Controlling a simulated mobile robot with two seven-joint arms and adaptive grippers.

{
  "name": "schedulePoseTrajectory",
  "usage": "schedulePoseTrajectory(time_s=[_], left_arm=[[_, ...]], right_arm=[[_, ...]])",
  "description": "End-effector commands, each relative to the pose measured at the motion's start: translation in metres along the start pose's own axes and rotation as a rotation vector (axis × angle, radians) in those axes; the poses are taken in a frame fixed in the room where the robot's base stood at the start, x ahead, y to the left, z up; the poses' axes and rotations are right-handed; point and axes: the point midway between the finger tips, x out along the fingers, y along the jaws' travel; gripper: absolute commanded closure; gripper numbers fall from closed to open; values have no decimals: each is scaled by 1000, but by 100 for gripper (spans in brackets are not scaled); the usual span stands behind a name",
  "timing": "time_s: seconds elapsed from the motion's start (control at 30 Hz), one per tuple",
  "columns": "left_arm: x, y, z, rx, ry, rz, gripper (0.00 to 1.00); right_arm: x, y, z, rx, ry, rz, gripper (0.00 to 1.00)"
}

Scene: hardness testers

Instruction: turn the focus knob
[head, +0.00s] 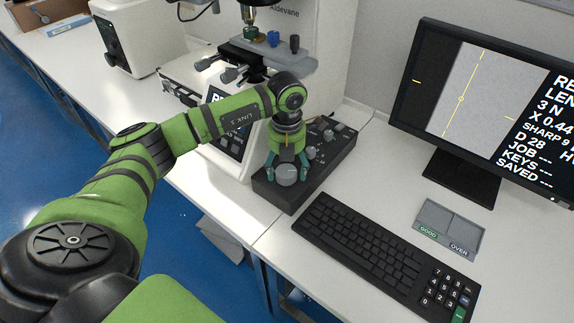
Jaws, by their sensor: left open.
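A black control box (328,158) with several grey knobs sits on the white bench beside the hardness tester. A large round grey knob (286,176) is on its near end; I cannot read its label, so I cannot tell from print whether it is the focus knob. My left gripper (287,165) points down over this knob. My right gripper is not in view.
The hardness tester (325,55) stands behind the box. A keyboard (375,250) lies close in front, with a GOOD/OVER tray (453,222) to its right. A monitor (490,100) stands at the right. The bench between box and monitor is clear.

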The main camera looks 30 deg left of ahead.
Motion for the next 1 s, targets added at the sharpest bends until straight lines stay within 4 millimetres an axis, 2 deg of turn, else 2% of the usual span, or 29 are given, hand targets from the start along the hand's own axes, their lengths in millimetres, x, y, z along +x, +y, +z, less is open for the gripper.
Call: schedulePoseTrajectory(time_s=[0.17, 0.4, 0.6, 0.77, 1.0], left_arm=[[-25, 0, 1, 1, -6, 0, 24], [-78, 0, 2, -1, -7, 0, 24], [-108, 0, 2, 0, -6, -1, 24], [-118, 0, 2, -1, -4, 0, 24], [-119, 0, 2, -1, -3, 0, 24]], right_arm=[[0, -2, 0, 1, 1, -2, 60], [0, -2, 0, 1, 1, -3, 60], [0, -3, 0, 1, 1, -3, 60], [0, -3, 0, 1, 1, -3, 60], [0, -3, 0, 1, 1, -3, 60]])
